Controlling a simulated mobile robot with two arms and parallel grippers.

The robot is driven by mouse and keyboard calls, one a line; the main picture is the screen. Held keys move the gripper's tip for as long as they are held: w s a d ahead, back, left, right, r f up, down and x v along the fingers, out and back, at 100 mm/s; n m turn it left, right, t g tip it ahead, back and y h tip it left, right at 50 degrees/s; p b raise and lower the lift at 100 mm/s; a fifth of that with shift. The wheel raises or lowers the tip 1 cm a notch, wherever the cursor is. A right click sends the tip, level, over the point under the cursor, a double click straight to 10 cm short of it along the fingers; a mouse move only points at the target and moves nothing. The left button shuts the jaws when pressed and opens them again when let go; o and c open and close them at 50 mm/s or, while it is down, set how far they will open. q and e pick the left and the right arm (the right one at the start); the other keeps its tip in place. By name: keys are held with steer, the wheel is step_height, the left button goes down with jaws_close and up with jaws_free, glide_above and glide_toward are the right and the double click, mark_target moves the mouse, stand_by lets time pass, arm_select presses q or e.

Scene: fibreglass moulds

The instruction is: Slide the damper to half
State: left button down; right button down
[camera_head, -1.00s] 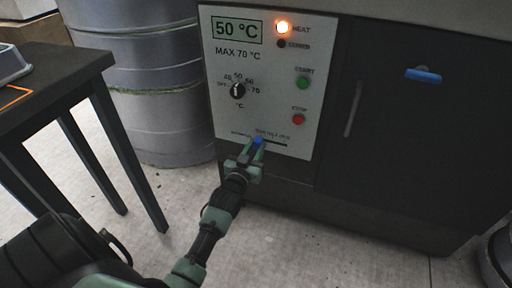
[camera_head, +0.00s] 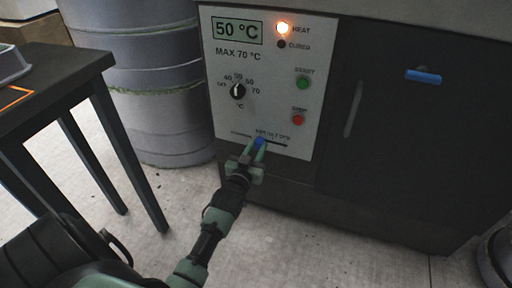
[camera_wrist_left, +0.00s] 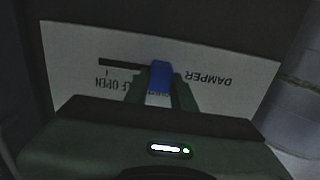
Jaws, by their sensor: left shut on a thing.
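The damper's blue knob (camera_head: 260,141) sits on a dark horizontal slot (camera_head: 278,144) at the bottom of the white control panel (camera_head: 228,125). My left gripper (camera_head: 258,147) is shut on the knob, with one finger on each side. In the left wrist view the blue knob (camera_wrist_left: 160,77) stands between the fingers, and the print is upside down. There the dark slot (camera_wrist_left: 122,64) runs left from the knob, with the word DAMPER to the right. Lettering ending in "LF OPEN" is at left, partly hidden by a finger. My right gripper is not in view.
The panel carries a 50 °C display (camera_head: 237,30), a lit HEAT lamp (camera_head: 283,28), a dial (camera_head: 238,91), a green button (camera_head: 303,83) and a red button (camera_head: 298,120). A dark table (camera_head: 88,75) and grey drums (camera_head: 150,120) stand left. A cabinet door (camera_head: 400,150) is right.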

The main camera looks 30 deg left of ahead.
arm_select(q)
steer(key=d, duration=0.1)
steer(key=d+p, duration=0.1)
steer(key=d, duration=0.1)
steer(key=shift+w, duration=0.35)
steer(key=shift+w+d, duration=0.1)
steer(key=shift+d, duration=0.2)
steer(key=c, duration=1.2)
jaws_free()
steer(key=shift+o, duration=0.2)
